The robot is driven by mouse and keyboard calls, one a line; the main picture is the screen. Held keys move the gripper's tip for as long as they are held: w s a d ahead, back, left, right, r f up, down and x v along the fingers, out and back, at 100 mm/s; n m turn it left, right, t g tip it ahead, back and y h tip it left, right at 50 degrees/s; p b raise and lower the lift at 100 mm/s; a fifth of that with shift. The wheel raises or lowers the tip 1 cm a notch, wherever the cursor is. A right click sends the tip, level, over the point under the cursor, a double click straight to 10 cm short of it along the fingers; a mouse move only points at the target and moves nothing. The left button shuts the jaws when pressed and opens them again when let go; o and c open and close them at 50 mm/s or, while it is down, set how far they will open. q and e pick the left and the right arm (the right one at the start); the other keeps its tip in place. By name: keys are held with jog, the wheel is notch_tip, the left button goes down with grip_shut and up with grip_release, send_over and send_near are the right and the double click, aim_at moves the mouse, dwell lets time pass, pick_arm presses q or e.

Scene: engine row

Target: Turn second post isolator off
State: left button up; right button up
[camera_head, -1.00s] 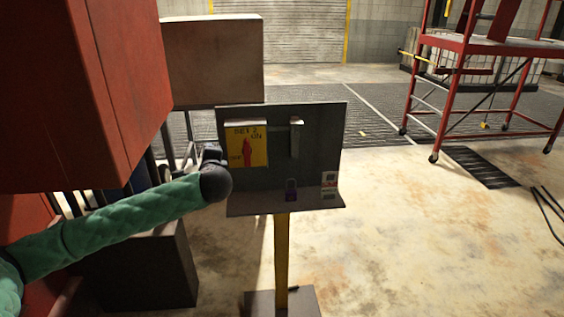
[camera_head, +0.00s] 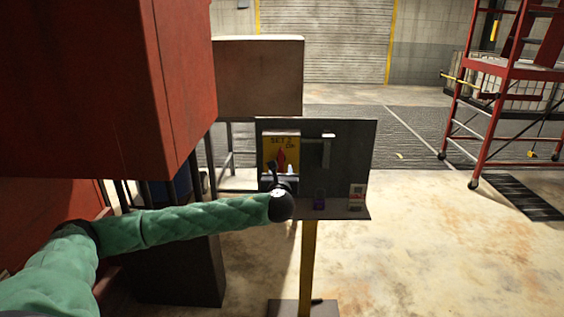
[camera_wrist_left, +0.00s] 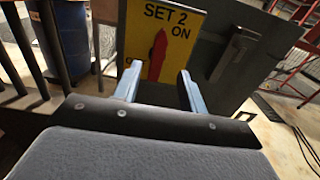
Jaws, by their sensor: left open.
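The post isolator is a grey panel (camera_head: 352,160) on a yellow post (camera_head: 308,255). It bears a yellow plate (camera_head: 291,143) marked "SET 2" and "ON", with a red handle (camera_head: 282,160). In the left wrist view the red handle (camera_wrist_left: 157,55) stands nearly upright, its tip toward "ON". My left gripper (camera_wrist_left: 160,88) is open, its two fingers on either side of the handle's lower part as seen there, apparently short of the plate. In the head view my left wrist covers the plate's lower part. My right gripper is not in view.
A grey lever (camera_head: 327,150) is right of the plate. A large red cabinet (camera_head: 90,85) stands close on the left. A red ladder platform (camera_head: 500,90) is at the right. Floor at front right is clear.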

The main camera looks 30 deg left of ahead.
aim_at(281, 160)
pick_arm(q)
jog(key=p+x, duration=0.2)
jog(key=x, duration=0.4)
jog(key=shift+a, duration=0.15)
jog(key=shift+w+a+f+p, duration=0.15)
jog(key=shift+w+a+p, duration=0.2)
jog(key=shift+w, duration=0.15)
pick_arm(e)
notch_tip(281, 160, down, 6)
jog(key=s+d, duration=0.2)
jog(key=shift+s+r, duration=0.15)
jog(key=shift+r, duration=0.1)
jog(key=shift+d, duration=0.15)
pick_arm(q)
grip_shut()
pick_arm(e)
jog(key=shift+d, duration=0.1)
